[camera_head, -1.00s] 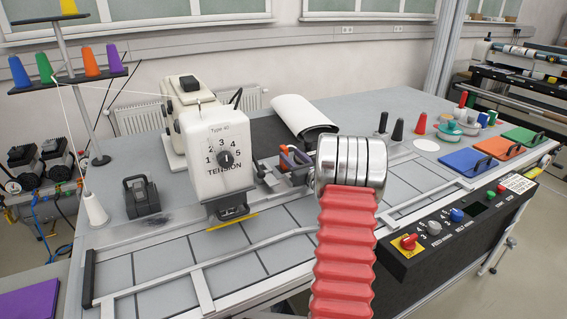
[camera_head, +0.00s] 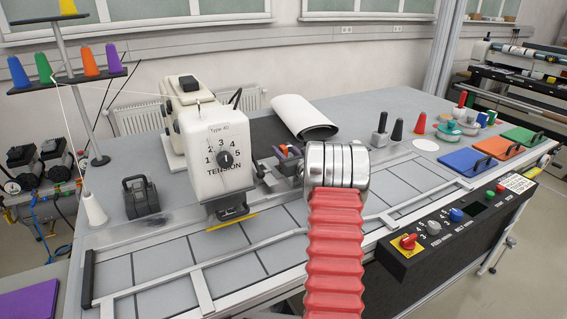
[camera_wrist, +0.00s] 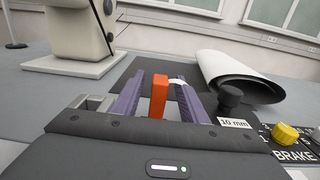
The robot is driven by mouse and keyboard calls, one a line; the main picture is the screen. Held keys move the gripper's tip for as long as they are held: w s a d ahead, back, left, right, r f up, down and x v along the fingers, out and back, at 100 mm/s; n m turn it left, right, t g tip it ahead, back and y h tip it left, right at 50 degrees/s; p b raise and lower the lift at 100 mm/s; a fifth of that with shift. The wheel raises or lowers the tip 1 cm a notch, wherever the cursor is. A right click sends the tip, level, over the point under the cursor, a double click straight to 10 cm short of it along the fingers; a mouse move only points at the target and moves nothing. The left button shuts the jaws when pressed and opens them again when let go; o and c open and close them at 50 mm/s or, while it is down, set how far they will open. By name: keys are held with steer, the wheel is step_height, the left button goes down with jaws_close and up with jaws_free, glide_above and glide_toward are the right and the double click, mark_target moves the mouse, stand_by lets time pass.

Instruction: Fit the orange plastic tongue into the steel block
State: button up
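The orange plastic tongue (camera_wrist: 158,98) stands upright between the two purple fingers of my gripper (camera_wrist: 160,82) in the wrist view. A gap shows between it and the left finger; a small white piece lies between its top and the right finger. My gripper looks open around it. A grey metal block with a hollow top (camera_wrist: 93,103), perhaps the steel block, is just left of the fingers, partly hidden by my gripper body. In the head view my gripper (camera_head: 288,153) is right of the white sewing head, mostly hidden behind my arm; the tongue is hard to make out there.
The white sewing machine head (camera_head: 218,155) stands left of my gripper. A rolled white sheet (camera_head: 303,117) lies behind it. A black knob (camera_wrist: 230,97) by a "10 mm" label and a yellow brake knob (camera_wrist: 285,134) are on the right. Grey tiles in front are largely clear.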

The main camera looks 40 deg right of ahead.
steer(key=shift+c, duration=0.4)
jaws_close()
stand_by(0.4)
